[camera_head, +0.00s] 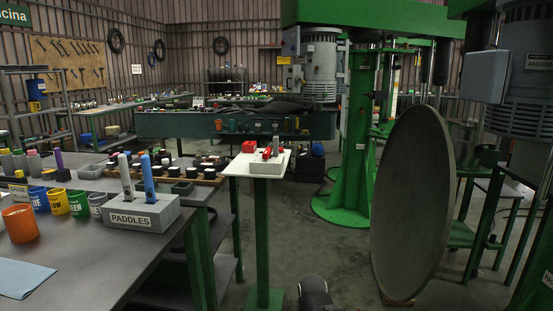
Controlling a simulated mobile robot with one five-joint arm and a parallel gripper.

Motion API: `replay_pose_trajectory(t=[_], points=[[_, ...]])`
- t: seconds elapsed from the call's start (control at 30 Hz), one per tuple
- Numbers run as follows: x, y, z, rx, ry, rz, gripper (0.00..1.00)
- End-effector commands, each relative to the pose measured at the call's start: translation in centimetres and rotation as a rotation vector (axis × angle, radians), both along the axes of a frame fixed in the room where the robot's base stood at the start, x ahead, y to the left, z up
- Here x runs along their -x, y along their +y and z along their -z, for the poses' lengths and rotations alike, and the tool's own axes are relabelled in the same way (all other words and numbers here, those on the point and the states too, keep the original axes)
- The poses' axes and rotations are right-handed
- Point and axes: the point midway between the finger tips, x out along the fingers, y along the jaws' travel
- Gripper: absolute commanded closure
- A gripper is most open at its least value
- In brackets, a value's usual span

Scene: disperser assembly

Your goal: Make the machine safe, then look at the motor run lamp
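A green disperser (355,150) stands at the centre right, with a grey ribbed motor (318,72) hung on its upper left side. A second grey motor (520,85) with a grey box (485,76) shows at the right edge. A small white stand (243,170) on a green post carries red pieces (270,152), too small to make out. A long dark green bench or beam (170,125) behind it bears small orange and blue parts. I cannot pick out a motor run lamp or tell whether one is lit.
A large grey disc (418,205) stands on edge at right. A dark table (90,265) at left holds a grey PADDLES block (140,212) and several coloured cups (20,224). A dark rounded object (315,292) shows at bottom centre. Floor between stand and disc looks clear.

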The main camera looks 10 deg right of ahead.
Motion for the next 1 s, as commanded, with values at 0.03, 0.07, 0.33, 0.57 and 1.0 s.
replay_pose_trajectory(t=[0.03, 0.07, 0.33, 0.57, 1.0], points=[[0.00, 0.00, -0.01, 0.000, 0.000, 0.000, 0.64], [0.00, 0.00, -0.01, 0.000, 0.000, 0.000, 0.64], [0.00, 0.01, 0.01, 0.000, 0.000, 0.000, 0.98], [0.00, 0.01, 0.01, 0.000, 0.000, 0.000, 1.00], [0.00, 0.01, 0.02, 0.000, 0.000, 0.000, 1.00]])
